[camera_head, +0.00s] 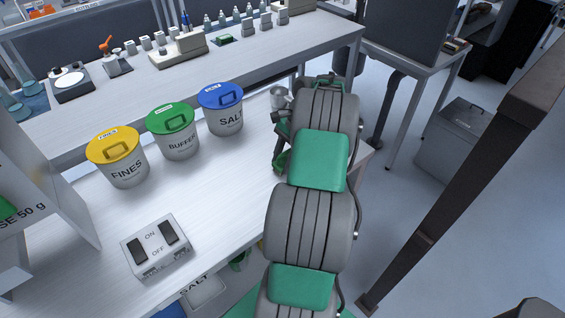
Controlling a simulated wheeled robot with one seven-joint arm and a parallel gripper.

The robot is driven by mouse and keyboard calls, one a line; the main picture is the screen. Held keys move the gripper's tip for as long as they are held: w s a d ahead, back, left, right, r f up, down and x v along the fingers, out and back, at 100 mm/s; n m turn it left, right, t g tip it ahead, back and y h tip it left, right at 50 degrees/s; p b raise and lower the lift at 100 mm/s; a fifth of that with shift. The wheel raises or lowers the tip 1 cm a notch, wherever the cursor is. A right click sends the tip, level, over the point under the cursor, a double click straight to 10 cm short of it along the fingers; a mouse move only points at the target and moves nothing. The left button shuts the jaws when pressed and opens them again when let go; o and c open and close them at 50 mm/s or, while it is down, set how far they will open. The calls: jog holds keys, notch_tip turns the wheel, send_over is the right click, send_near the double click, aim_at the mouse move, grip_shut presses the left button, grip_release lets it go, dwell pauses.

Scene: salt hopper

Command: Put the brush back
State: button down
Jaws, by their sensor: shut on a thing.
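The brush does not show in the head view. My arm runs up the middle of the picture and bends down at its far end, over the right end of the white bench (222,188). Only small dark and green parts of my wrist show at the arm's left side, low near the bench. My gripper's fingers, and anything between them, are hidden behind the arm. A small metal cup (278,97) stands on the bench just left of the arm's far end.
Lidded FINES (124,169), BUFFER (180,146) and SALT (226,122) buckets stand in a row left of the arm. An ON/OFF switch box (157,247) sits nearer. A raised shelf (110,112) with lab items runs behind. A brown post (455,175) stands at right.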

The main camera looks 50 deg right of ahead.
jog(key=c, duration=0.8)
grip_release()
jog(key=shift+c, duration=0.2)
